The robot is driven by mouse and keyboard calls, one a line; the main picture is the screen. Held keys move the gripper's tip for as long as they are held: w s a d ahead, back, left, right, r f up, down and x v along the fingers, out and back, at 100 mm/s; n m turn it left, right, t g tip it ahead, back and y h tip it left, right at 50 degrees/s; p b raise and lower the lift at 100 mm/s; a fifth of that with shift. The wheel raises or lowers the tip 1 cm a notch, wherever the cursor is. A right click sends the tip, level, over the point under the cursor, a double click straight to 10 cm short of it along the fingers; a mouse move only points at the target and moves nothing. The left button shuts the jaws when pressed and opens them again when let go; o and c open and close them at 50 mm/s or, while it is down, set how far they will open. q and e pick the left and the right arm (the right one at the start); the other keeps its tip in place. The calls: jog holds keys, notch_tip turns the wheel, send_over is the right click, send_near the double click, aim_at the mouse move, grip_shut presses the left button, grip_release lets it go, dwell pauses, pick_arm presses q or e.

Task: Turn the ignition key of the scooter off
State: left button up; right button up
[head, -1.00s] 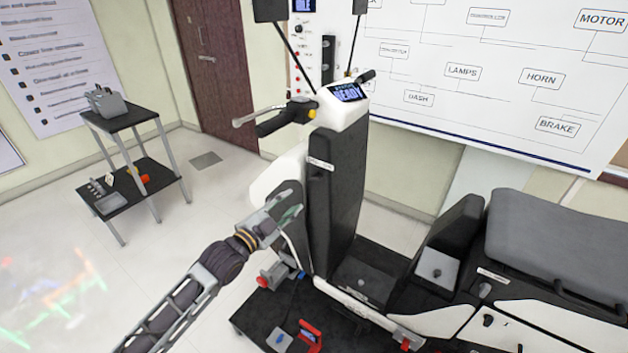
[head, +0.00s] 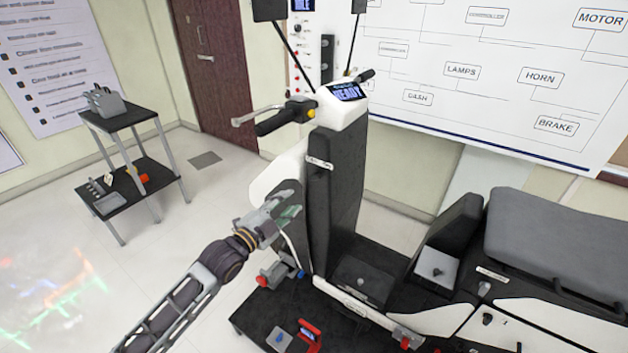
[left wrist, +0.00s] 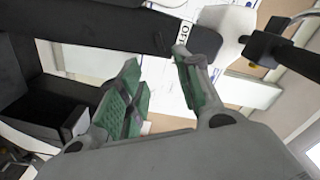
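The scooter's black front column (head: 335,200) stands in the middle of the head view, with its lit display (head: 348,92) on top. A small white label (head: 319,162) is high on the column's side; it also shows in the left wrist view (left wrist: 183,33) and appears to read OFF. The ignition key cannot be made out clearly; a small dark part sits by the label near the fingertips. My left gripper (head: 292,203) is beside the column, below the label. In the left wrist view its green-padded fingers (left wrist: 157,62) are apart with nothing between them. My right gripper is out of view.
The handlebar grip (head: 276,123) and brake lever stick out above my left gripper. The seat (head: 560,240) is at the right. A black side table (head: 120,118) stands at the left. A clear floor lies between it and the scooter.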

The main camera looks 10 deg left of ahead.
pick_arm(q)
send_near(315, 178)
jog(key=shift+w, duration=1.15)
jog(key=shift+w+d+f+p, duration=0.1)
jog(key=shift+w+d+p, duration=0.15)
jog(key=shift+w+d, duration=0.4)
jog(key=shift+w+d+p, duration=0.2)
jog(key=shift+w+d, duration=0.3)
jog(key=shift+w, duration=0.4)
jog(key=shift+w+d, duration=0.25)
jog(key=shift+w, duration=0.45)
jog(key=shift+x, duration=1.05)
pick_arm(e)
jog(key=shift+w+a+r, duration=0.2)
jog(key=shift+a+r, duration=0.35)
pick_arm(q)
jog(key=shift+c, duration=0.4)
grip_shut()
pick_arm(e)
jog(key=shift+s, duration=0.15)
